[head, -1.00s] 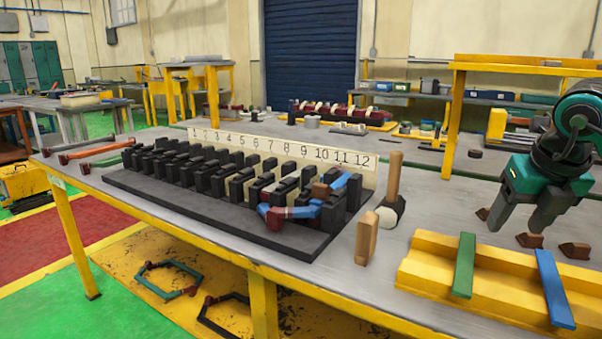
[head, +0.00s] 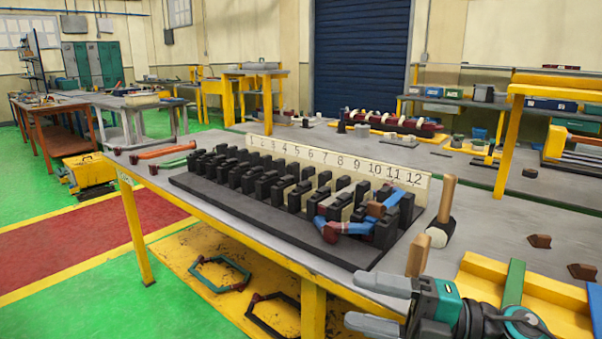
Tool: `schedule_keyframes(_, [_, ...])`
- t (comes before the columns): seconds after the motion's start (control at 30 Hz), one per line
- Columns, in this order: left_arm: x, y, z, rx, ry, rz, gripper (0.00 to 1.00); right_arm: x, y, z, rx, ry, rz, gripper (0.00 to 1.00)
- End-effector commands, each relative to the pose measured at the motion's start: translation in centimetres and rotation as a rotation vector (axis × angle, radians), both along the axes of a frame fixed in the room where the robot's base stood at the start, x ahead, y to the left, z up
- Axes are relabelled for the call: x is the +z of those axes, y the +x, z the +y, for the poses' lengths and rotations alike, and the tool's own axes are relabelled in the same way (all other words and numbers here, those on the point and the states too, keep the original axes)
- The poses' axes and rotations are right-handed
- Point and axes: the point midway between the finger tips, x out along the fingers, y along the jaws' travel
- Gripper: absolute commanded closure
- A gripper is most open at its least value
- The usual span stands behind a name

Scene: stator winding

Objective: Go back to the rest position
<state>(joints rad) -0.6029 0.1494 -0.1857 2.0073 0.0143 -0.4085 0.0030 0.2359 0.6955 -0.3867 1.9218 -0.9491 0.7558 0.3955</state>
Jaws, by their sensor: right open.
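My right gripper (head: 354,301) is at the bottom of the head view, right of centre. Its two grey fingers point left, are spread apart and have nothing between them. It is in front of the table's near edge, by the yellow tray. The black slotted stator block (head: 215,200) lies on the table behind it, with a board numbered 1 to 12 (head: 300,160) along its back. A blue and dark red coil (head: 355,228) sits at the block's right end, near the high numbers. My left gripper is not in view.
A mallet (head: 447,200) stands right of the block, and a wooden piece (head: 418,256) stands nearer the front. A yellow tray (head: 470,283) with a green strip (head: 514,282) is at lower right. Brown wedges (head: 538,241) lie behind it. Orange (head: 165,152) and green coils lie at left.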

Motion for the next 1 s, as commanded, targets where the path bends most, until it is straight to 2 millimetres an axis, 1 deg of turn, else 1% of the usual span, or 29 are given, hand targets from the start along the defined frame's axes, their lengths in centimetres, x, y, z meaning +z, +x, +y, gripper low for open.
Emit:
schedule_keyframes(0.03, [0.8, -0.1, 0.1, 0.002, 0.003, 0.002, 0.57, 0.2, 0.2, 0.1, -0.075, 0.130, 0.084, 0.39])
schedule_keyframes(0.07, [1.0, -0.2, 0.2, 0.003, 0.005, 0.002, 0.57, 0.1, 0.5, -0.1, -0.130, 0.200, 0.134, 0.39])
schedule_keyframes(0.13, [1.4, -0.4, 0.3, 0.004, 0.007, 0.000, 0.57, -1.0, 1.2, -1.1, -0.268, 0.348, 0.262, 0.39])
schedule_keyframes(0.17, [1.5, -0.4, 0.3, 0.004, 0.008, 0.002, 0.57, -1.8, 1.5, -1.8, -0.333, 0.404, 0.324, 0.39])
schedule_keyframes(0.27, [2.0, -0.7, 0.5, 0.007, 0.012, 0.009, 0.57, -5.8, 1.5, -4.0, -0.559, 0.555, 0.553, 0.39])
schedule_keyframes(0.3, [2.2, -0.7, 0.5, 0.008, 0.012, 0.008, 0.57, -7.9, 1.0, -4.9, -0.651, 0.601, 0.655, 0.39])
schedule_keyframes(0.37, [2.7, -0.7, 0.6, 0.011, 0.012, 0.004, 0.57, -11.5, -0.3, -6.2, -0.788, 0.652, 0.814, 0.39])
schedule_keyframes(0.4, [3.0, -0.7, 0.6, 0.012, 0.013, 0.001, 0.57, -13.9, -1.6, -6.9, -0.874, 0.675, 0.921, 0.39])
schedule_keyframes(0.47, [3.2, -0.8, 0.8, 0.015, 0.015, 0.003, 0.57, -17.2, -3.8, -7.5, -0.984, 0.694, 1.070, 0.39])
schedule_keyframes(0.5, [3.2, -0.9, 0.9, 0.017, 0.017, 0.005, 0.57, -19.1, -5.3, -7.8, -1.042, 0.699, 1.154, 0.39])
schedule_keyframes(0.6, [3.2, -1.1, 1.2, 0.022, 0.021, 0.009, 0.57, -22.4, -8.7, -8.0, -1.145, 0.700, 1.321, 0.39])
schedule_keyframes(0.7, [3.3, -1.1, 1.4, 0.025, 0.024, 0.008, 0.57, -24.2, -10.9, -7.9, -1.201, 0.694, 1.420, 0.39])
schedule_keyframes(0.77, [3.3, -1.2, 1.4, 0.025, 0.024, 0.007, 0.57, -24.8, -11.6, -7.9, -1.218, 0.692, 1.454, 0.39])
schedule_keyframes(0.87, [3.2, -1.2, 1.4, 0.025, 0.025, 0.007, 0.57, -25.1, -12.0, -7.9, -1.226, 0.690, 1.471, 0.39])
schedule_keyframes(1.0, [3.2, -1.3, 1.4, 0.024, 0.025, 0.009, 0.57, -25.2, -11.9, -7.9, -1.225, 0.690, 1.469, 0.40])
